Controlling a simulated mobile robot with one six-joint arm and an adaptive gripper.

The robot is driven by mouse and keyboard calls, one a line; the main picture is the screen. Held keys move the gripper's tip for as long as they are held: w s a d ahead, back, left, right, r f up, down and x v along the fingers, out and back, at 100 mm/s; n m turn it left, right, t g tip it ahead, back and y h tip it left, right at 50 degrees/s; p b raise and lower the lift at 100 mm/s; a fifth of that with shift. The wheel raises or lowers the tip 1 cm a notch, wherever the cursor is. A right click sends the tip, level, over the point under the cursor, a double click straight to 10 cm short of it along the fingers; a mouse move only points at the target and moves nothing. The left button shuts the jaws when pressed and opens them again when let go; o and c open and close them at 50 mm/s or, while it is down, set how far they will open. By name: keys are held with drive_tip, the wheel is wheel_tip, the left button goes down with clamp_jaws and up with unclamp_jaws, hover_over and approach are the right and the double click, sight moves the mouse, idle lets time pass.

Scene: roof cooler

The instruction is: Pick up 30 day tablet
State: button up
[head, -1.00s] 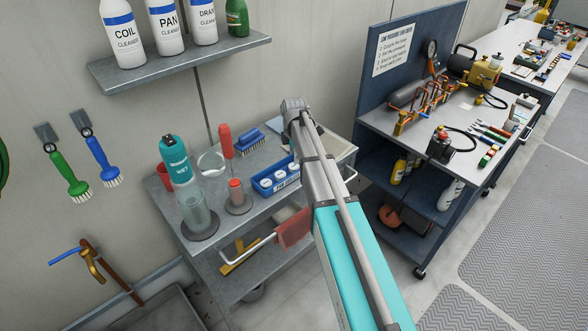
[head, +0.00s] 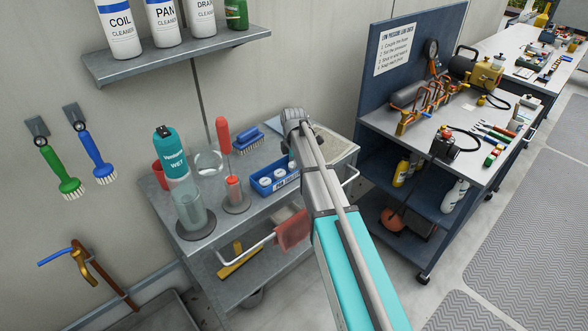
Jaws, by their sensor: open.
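A blue tray (head: 283,186) stands on the grey cart top, left of my arm. It holds white round tablets (head: 265,183) in a row. The lettering on the tray front and any marks on the tablets are too small to read, so I cannot tell which is the 30 day one. My arm reaches up from the bottom of the head view, with its far joint above the cart's right part, just right of the tray. My gripper does not show; the arm hides what lies behind it.
The cart top (head: 200,241) also carries a teal bottle (head: 171,153), a clear cylinder (head: 191,211), a glass beaker (head: 208,163), red-topped tools and a blue brush (head: 250,140). A shelf (head: 178,56) with bottles is above. A blue-grey bench (head: 370,121) stands right.

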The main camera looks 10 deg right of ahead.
idle(0.4)
drive_tip(key=c, duration=0.7)
drive_tip(key=shift+r, duration=0.25)
drive_tip(key=shift+r+p, duration=0.75)
drive_tip(key=shift+p, duration=0.25)
drive_tip(key=s+r+p, duration=1.1)
drive_tip(key=s, duration=0.3)
